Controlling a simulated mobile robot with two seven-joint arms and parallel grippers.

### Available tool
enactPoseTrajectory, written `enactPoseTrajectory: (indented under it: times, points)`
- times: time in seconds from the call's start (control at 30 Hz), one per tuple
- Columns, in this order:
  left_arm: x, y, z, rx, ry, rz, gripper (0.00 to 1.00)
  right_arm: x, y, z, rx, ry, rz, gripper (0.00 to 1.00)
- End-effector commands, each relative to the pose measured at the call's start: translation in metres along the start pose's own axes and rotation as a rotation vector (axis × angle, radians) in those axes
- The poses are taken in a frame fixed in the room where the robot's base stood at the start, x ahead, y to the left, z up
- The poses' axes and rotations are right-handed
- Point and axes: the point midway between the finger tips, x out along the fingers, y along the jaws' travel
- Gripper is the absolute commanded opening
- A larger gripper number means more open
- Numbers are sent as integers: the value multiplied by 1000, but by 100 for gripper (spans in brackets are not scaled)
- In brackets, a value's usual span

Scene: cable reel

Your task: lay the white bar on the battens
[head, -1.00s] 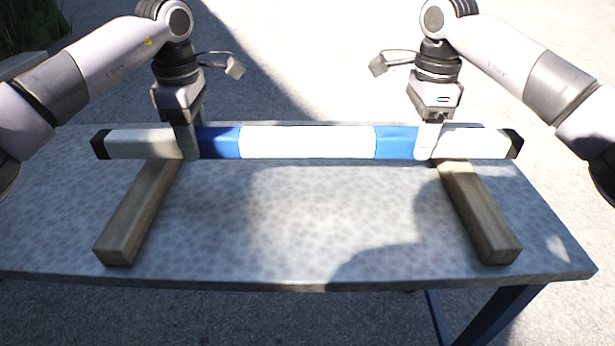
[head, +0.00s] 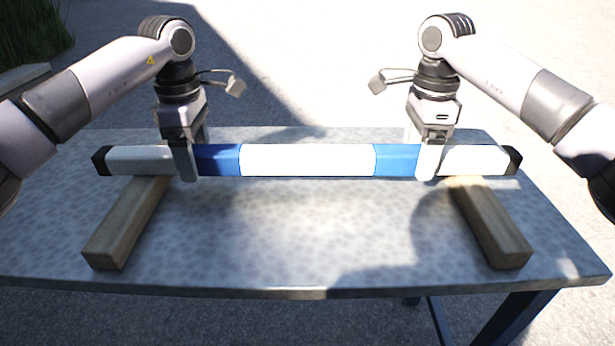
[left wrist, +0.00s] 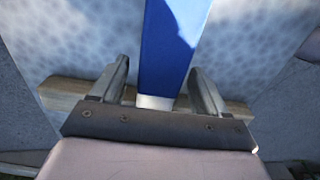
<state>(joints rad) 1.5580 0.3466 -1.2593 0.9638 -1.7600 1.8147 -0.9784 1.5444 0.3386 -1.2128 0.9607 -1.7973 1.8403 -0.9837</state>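The white bar (head: 305,160), with blue bands and black end caps, runs level from left to right above the table. It crosses the far parts of the left batten (head: 125,225) and the right batten (head: 492,225) and appears to rest on them; the contact is hidden. My left gripper (head: 192,158) straddles the bar beside the left blue band. In the left wrist view its two fingers (left wrist: 160,88) stand apart, with gaps on both sides of the bar (left wrist: 168,50). My right gripper (head: 422,158) straddles the bar beside the right blue band, its fingers apparently spread.
The grey mottled table (head: 300,240) is clear between the battens and in front of the bar. Its front edge runs along the bottom of the head view. Paved ground surrounds it, with grass (head: 35,25) at the top left.

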Motion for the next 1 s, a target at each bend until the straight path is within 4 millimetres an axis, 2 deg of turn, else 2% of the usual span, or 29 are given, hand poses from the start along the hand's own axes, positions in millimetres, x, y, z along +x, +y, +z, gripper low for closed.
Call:
enactPoseTrajectory:
  times: [0.17, 0.27, 0.6, 0.7, 1.0]
  points:
    - [-4, 0, 0, 0, 0, 1, 75, 0, 0, 0, 0, 0, 0, 75]
    - [-17, 0, 0, 0, 0, 3, 75, 0, 0, 0, 0, 0, 0, 75]
    - [-90, 0, 1, -1, 0, 3, 75, 0, 0, 0, 0, 0, 0, 75]
    - [-104, 0, 0, -2, 1, 2, 75, 0, 0, 0, 0, 0, 0, 75]
    - [-120, 0, 0, 0, 0, 0, 75, -5, 0, 0, 0, 0, -2, 75]
